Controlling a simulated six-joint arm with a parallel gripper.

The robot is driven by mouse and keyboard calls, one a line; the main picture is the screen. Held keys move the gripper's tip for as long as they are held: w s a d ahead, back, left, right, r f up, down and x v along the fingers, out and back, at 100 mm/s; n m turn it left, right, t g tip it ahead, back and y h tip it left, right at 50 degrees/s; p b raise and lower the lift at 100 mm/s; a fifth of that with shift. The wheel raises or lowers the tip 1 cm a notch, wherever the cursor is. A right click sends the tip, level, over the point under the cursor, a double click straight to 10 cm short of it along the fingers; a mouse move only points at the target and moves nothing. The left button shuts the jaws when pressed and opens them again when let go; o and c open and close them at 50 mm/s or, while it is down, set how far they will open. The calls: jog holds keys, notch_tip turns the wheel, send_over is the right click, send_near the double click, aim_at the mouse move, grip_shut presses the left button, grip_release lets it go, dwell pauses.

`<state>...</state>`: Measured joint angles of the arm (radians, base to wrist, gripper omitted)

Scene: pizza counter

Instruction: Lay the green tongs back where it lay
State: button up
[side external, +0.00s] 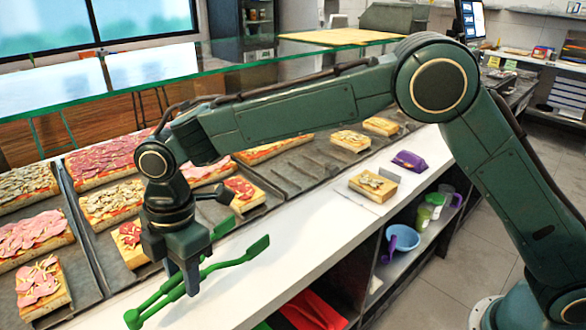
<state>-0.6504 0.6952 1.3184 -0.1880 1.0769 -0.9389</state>
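The green tongs (235,262) are over the white counter, in front of the pizza trays. Their joined end is at the lower left and a flat end points to the upper right. My gripper (182,280) points down at the middle of the tongs, with its fingers on either side of them, and appears shut on them. The near finger hides part of the tongs. I cannot tell whether the tongs touch the counter or hang just above it.
Dark trays (90,265) with several pizza slices lie behind the tongs. A glass shelf (190,70) runs above them. A blue bowl (403,238) stands below.

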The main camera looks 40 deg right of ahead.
aim_at(193, 304)
jog(key=shift+f, duration=0.25)
jog(key=shift+s+f+m, duration=0.15)
jog(key=shift+f+m, duration=0.05)
jog(key=shift+f, duration=0.5)
jog(key=shift+s+f+m, duration=0.15)
jog(key=shift+f+m, duration=0.05)
jog(key=shift+f, duration=0.5)
jog(key=shift+f, duration=0.3)
dwell(0.3)
jog(key=o, duration=0.6)
jog(key=shift+r, duration=0.1)
notch_tip(193, 304, up, 14)
jog(key=d, duration=0.1)
jog(key=shift+d+f, duration=0.2)
jog(key=shift+f, duration=0.05)
